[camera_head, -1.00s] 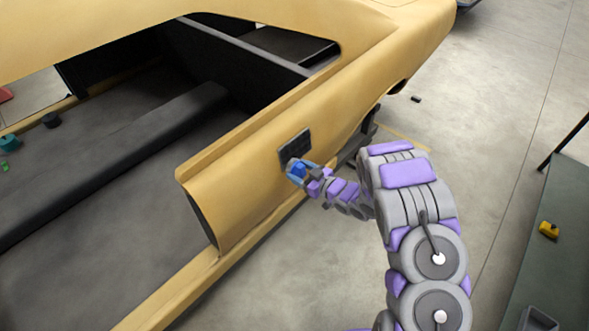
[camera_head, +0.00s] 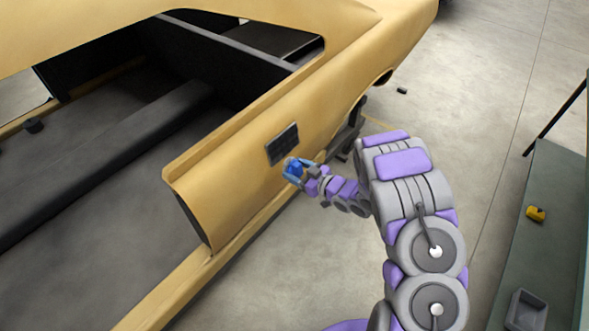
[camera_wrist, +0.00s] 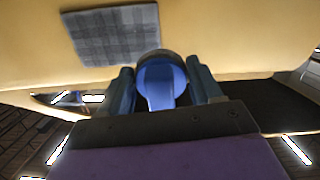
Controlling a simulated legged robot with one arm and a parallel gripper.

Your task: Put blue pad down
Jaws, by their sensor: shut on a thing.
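My gripper (camera_head: 296,169) is shut on the blue pad (camera_head: 291,172), a small round-faced piece. In the wrist view the blue pad (camera_wrist: 161,82) sits between the two dark fingers of my gripper (camera_wrist: 163,88). The pad is held close to the yellow car shell's side panel (camera_head: 240,180), just below a dark checked patch (camera_head: 282,145) on that panel. The patch also shows in the wrist view (camera_wrist: 112,34), up and to the left of the pad. I cannot tell whether the pad touches the panel.
At the right stands a green-grey bench (camera_head: 550,220) with a yellow item (camera_head: 536,213) and a grey open tray (camera_head: 526,312) on it. The car's open floor (camera_head: 90,190) lies left of the panel. The concrete floor (camera_head: 480,100) beyond my arm is mostly clear.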

